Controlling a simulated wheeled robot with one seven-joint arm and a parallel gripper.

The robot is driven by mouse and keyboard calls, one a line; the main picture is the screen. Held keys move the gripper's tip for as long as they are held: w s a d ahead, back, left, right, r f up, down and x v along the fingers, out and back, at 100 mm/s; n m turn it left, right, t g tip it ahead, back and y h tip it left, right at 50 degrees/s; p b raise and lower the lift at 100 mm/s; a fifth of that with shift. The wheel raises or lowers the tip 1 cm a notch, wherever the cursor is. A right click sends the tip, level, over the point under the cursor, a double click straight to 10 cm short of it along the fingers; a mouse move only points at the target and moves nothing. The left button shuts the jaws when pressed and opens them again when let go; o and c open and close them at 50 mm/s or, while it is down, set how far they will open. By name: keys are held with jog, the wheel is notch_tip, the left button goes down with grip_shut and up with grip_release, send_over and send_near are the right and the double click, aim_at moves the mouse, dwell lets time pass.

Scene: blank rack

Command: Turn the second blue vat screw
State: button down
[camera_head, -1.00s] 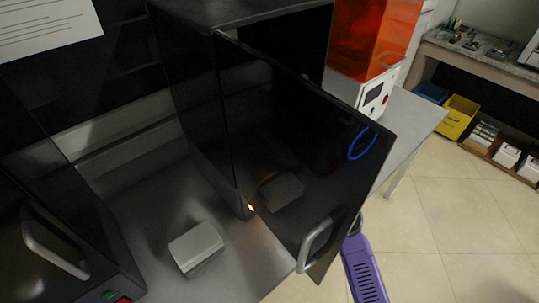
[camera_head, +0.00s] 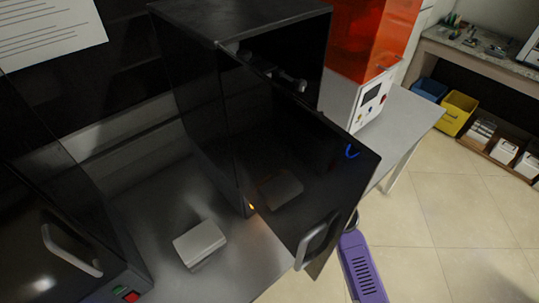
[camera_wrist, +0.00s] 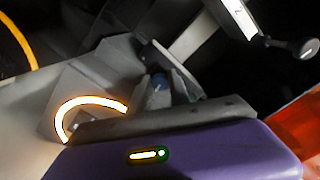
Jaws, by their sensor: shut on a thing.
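The screw's turn angle cannot be told. The dark cabinet (camera_head: 190,85) stands on the bench in the head view, its glossy door (camera_head: 290,160) swung open toward the camera. My purple arm shows right of the door.
The door handle (camera_head: 318,240) is near my arm. A pale box (camera_head: 200,243) lies on the bench (camera_head: 150,205). An orange-covered printer (camera_head: 375,95) stands behind the door. In the wrist view, a grey rod with a round knob (camera_wrist: 304,48) is right of the fingers.

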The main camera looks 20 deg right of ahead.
jog(key=shift+f+m, duration=0.1)
jog(key=shift+m, duration=0.4)
jog(key=c, duration=1.2)
grip_release()
jog(key=shift+c, duration=0.2)
jog(key=b+v, duration=0.1)
jog(key=v, duration=0.7)
